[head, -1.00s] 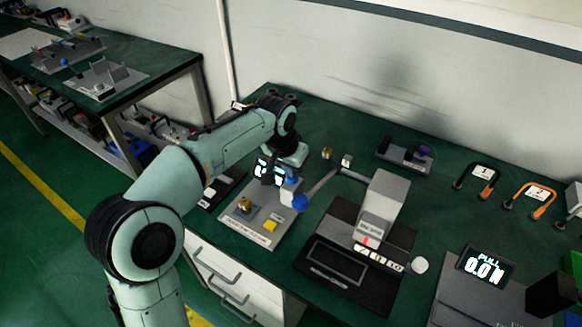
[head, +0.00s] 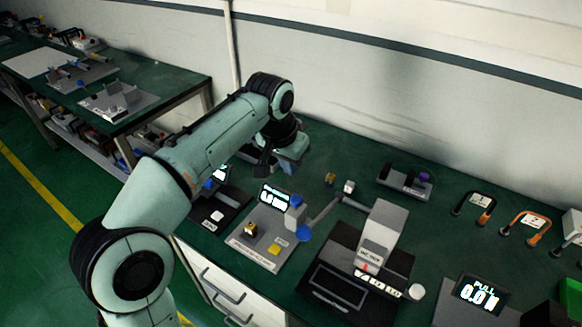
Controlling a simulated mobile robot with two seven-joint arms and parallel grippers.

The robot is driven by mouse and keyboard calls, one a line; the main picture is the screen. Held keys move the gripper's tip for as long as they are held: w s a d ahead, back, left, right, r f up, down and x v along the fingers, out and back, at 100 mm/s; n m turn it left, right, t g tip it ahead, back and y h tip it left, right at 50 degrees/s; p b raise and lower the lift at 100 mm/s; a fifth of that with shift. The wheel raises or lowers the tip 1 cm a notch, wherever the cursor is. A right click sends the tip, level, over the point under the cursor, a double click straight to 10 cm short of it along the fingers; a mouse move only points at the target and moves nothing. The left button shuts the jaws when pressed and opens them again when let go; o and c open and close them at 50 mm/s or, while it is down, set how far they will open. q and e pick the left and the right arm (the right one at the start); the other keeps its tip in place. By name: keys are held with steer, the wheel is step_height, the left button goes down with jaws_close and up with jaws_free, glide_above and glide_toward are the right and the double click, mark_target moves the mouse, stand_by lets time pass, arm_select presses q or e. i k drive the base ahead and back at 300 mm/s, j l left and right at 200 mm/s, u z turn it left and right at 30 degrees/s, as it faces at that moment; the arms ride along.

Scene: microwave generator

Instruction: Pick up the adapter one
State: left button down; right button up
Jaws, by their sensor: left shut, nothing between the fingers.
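Two small metal fittings stand upright on the bench behind the lever press: a brass one (head: 330,180) and a silver one (head: 349,187). They could be adapters, but no label on them can be read. Another brass piece (head: 250,230) sits on the grey tester plate. My left gripper (head: 263,169) is shut and empty, in the air above the back of the tester, to the left of the brass fitting and apart from it. The wrist partly hides its fingers. My right gripper is not in view.
The grey tester (head: 262,250) with a lit display and blue-ended lever stands left of the press (head: 380,235). A pull gauge (head: 478,295) is at front right.

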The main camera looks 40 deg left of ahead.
mark_target(251, 228)
steer(key=k, duration=1)
